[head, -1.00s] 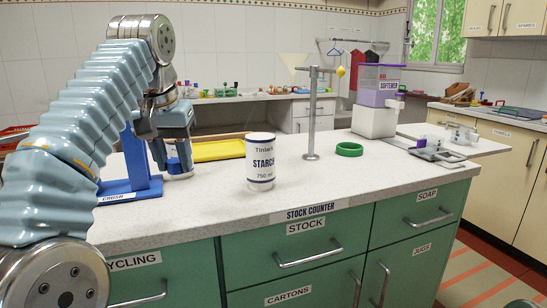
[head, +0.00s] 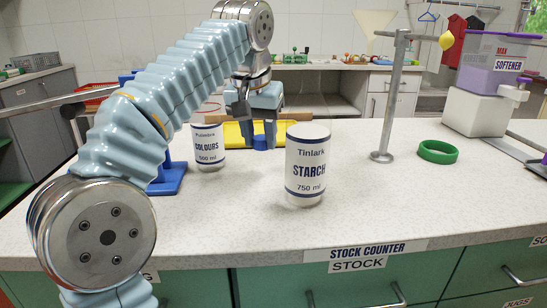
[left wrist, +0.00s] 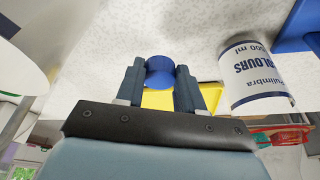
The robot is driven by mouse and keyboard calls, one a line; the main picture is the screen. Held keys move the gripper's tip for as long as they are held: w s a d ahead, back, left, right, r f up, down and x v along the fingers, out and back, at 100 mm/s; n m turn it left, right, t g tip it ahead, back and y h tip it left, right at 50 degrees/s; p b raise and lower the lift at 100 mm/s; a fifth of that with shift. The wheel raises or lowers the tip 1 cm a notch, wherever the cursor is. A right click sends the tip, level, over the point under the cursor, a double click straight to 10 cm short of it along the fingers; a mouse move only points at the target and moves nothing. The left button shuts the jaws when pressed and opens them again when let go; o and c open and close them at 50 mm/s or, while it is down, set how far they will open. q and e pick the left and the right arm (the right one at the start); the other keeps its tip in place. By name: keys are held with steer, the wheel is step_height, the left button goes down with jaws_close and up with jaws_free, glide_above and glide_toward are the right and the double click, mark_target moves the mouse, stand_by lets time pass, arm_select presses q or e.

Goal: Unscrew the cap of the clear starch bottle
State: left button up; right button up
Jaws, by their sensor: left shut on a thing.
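The starch bottle (head: 306,168) stands upright on the counter, a white cylinder with blue bands and a pale top; no blue cap shows on it. My left gripper (head: 263,141) is behind it and to its left, pointing down, apart from it. The gripper is shut on a round blue cap (head: 261,143). In the left wrist view the blue cap (left wrist: 160,70) sits between the fingertips of the gripper (left wrist: 160,84). My right gripper is not in view.
A colours bottle (head: 209,149) stands left of the gripper, near a blue stand (head: 167,178). A yellow tray (head: 233,134) lies behind. A metal post (head: 388,105), green ring (head: 437,151) and softener dispenser (head: 490,75) are to the right. The front counter is clear.

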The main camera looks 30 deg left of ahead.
mark_target(262, 173)
arm_select(q)
steer(key=shift+f, duration=2.85)
steer(key=shift+f, duration=0.15)
steer(key=o, duration=1)
